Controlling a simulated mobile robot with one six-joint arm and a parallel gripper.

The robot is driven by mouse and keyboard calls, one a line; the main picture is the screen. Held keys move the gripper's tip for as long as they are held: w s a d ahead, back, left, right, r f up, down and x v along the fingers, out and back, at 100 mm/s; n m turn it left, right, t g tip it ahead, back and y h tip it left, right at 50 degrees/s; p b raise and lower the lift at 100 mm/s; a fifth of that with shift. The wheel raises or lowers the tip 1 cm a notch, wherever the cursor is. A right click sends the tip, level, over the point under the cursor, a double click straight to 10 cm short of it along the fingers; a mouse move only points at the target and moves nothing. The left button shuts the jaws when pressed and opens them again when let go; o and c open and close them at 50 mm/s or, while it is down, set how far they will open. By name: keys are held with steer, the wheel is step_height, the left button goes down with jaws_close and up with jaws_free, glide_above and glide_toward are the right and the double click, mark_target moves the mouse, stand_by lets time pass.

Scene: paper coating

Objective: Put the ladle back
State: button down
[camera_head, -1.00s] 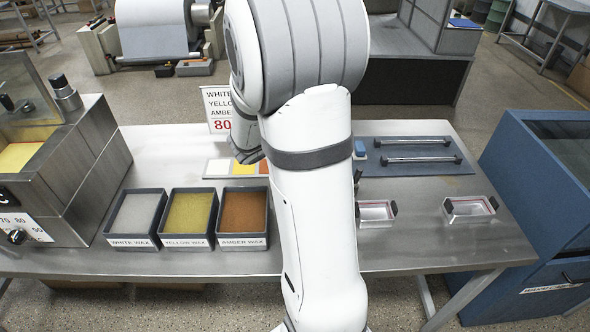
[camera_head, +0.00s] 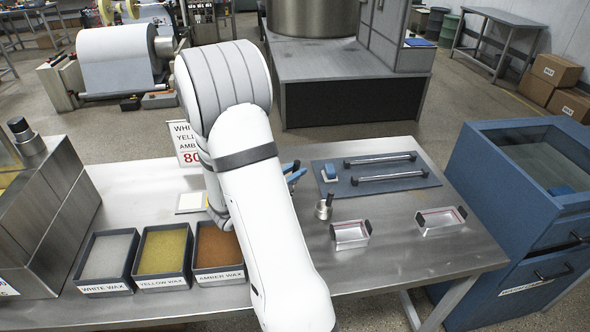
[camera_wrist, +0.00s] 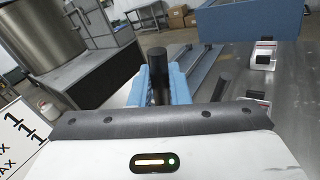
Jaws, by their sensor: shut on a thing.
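My gripper (camera_wrist: 158,85) has blue fingers and is shut on the black handle of the ladle (camera_wrist: 160,66), which stands up between them in the wrist view. The ladle's lower end is hidden. In the head view the gripper's blue fingertips (camera_head: 293,174) show just past my arm, over the table left of the blue mat. A small metal cylinder with a black upright stem (camera_head: 324,208) stands on the table to the right of the gripper. I cannot tell whether it is a holder or another tool.
White (camera_head: 106,257), yellow (camera_head: 164,249) and amber (camera_head: 218,245) wax trays line the front left. A blue mat (camera_head: 400,185) bears two metal rods. Two small metal pans (camera_head: 350,234) (camera_head: 441,220) stand at the front right. A blue cabinet (camera_head: 500,240) stands beyond the table's right end.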

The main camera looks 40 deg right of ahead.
steer(key=c, duration=1.4)
jaws_free()
steer(key=shift+a, duration=0.1)
steer(key=a+b, duration=0.3)
steer(key=a, duration=0.8)
steer(key=s+a+m+g+y, duration=0.3)
steer(key=s+a+m+y, duration=0.5)
steer(key=s+m+y, duration=0.5)
steer(key=shift+w+a+r+m+t+y, duration=0.1)
steer(key=shift+a+r+m+t+y, duration=0.6)
steer(key=shift+a, duration=0.7)
steer(key=shift+s+a+r+m+t+y, duration=0.1)
steer(key=shift+a+r+m+t+y, duration=0.25)
steer(key=shift+a+r+t+y, duration=0.85)
steer(key=shift+w+a+r+m+t+y, duration=0.1)
steer(key=shift+a+r+m+t+y, duration=0.45)
steer(key=shift+a, duration=1.05)
steer(key=shift+f, duration=0.15)
